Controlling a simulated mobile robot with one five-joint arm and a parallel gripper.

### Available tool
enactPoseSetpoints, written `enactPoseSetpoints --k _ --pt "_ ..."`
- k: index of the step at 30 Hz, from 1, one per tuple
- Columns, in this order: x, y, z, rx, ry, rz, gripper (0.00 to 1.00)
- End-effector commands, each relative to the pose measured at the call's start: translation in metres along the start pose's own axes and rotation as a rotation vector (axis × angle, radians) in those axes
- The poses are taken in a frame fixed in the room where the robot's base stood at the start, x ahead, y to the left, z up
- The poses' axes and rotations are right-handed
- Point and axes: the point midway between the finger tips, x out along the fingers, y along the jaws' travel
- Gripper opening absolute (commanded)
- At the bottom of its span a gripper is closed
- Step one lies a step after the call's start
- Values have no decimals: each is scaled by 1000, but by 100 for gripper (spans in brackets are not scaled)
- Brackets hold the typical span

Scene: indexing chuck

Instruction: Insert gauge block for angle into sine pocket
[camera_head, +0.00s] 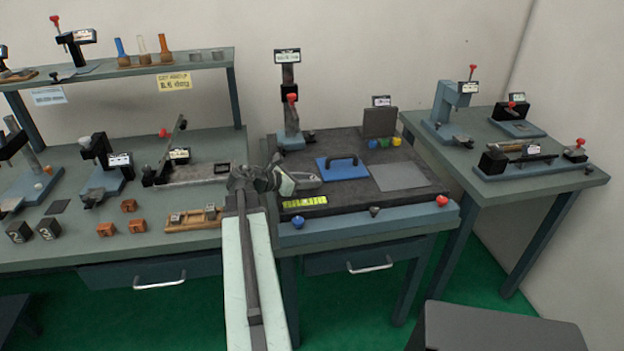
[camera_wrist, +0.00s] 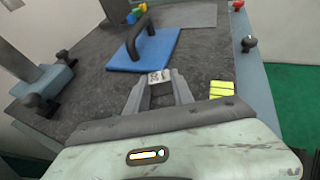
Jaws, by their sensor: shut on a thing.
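My gripper (camera_wrist: 160,88) is shut on a small pale block (camera_wrist: 160,75) with dark marks on its face, held between the fingertips in the wrist view. In the head view my gripper (camera_head: 316,181) is over the left front part of the dark surface plate (camera_head: 420,180); the block is too small to make out there. The blue plate with a dark handle (camera_head: 335,172) is just beyond my gripper, and it also shows in the wrist view (camera_wrist: 165,58). I cannot tell which feature is the sine pocket.
A stand (camera_head: 291,110) rises at the back left and an upright grey block (camera_head: 380,122) at the back. A grey flat sheet (camera_head: 398,177) lies right. A wooden holder (camera_head: 195,218) with small metal blocks is on the left bench.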

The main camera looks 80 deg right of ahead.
Motion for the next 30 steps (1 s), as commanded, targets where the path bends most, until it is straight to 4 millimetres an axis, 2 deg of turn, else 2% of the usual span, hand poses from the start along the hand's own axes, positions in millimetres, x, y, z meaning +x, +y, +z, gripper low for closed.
enactPoseSetpoints --k 6,7,9,17,20,23,30 --pt "3 -1 -3 1 -1 -3 0" --pt "2 -1 -1 1 0 -3 37" --pt "2 -1 -1 1 0 -3 50" --pt "3 -1 0 1 0 -4 50" --pt "0 -2 6 2 0 -4 50" --pt "-18 -2 6 0 0 -2 50" --pt "-79 -2 7 1 0 -2 50"
